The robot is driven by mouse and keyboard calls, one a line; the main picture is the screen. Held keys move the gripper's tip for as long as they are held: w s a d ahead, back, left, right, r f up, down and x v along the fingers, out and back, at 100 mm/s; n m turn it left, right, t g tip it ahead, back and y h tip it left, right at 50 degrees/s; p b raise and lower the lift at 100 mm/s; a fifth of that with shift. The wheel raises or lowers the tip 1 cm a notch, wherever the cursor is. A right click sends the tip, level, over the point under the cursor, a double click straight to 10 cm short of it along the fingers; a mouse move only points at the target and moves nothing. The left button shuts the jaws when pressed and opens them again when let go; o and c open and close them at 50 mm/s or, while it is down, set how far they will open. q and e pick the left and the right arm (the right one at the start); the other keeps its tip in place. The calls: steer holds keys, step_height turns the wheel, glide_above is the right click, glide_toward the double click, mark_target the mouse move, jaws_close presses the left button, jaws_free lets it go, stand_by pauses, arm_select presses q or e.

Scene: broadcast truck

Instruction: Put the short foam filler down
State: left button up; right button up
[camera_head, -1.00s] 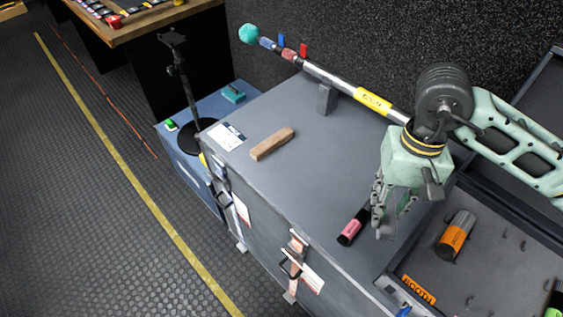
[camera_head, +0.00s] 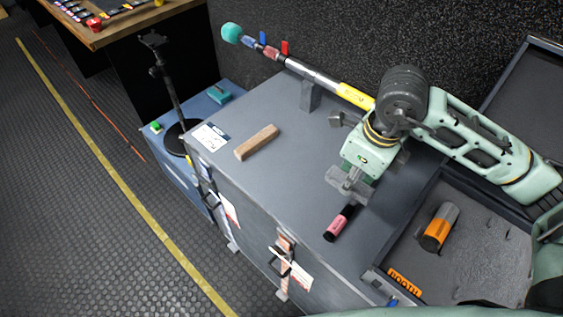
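My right arm comes in from the right over the grey case top (camera_head: 290,180). Its gripper (camera_head: 350,184) points down above the case, just behind a short pink and black cylinder (camera_head: 339,223) lying near the front edge. The grey fingers are seen from above, and whether they are apart or closed on anything is hidden. I cannot clearly make out a foam filler in the gripper. A brown oblong block (camera_head: 257,142) lies alone on the case, left of the gripper. My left gripper is out of view.
A boom pole (camera_head: 318,78) with a teal tip rests on a grey support (camera_head: 311,95) behind the gripper. An open tray (camera_head: 480,248) at right holds an orange and grey cylinder (camera_head: 440,226). A black stand (camera_head: 172,95) is at left. The case top between block and cylinder is clear.

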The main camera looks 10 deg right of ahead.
steer(key=shift+w+m, duration=0.1)
steer(key=shift+m, duration=0.3)
steer(key=shift+w+a+f, duration=0.2)
steer(key=shift+w, duration=0.05)
steer(key=w+a+f, duration=0.2)
steer(key=w, duration=0.1)
steer(key=w+a+f+p, duration=0.1)
steer(key=w+f, duration=0.1)
steer(key=w, duration=0.1)
steer(key=w+a+f+p, duration=0.1)
steer(key=w+a+f, duration=0.1)
steer(key=w, duration=0.1)
steer(key=shift+a+f, duration=0.2)
steer(key=shift+a, duration=0.1)
steer(key=shift+w+f, duration=0.15)
step_height(320, 180, down, 4)
steer(key=shift+a+r+p, duration=0.1)
steer(key=shift+r+p, duration=0.05)
steer(key=shift+p, duration=0.55)
steer(key=shift+f, duration=0.3)
steer(key=o, duration=0.8)
steer(key=shift+c, duration=0.2)
steer(key=shift+r, duration=0.1)
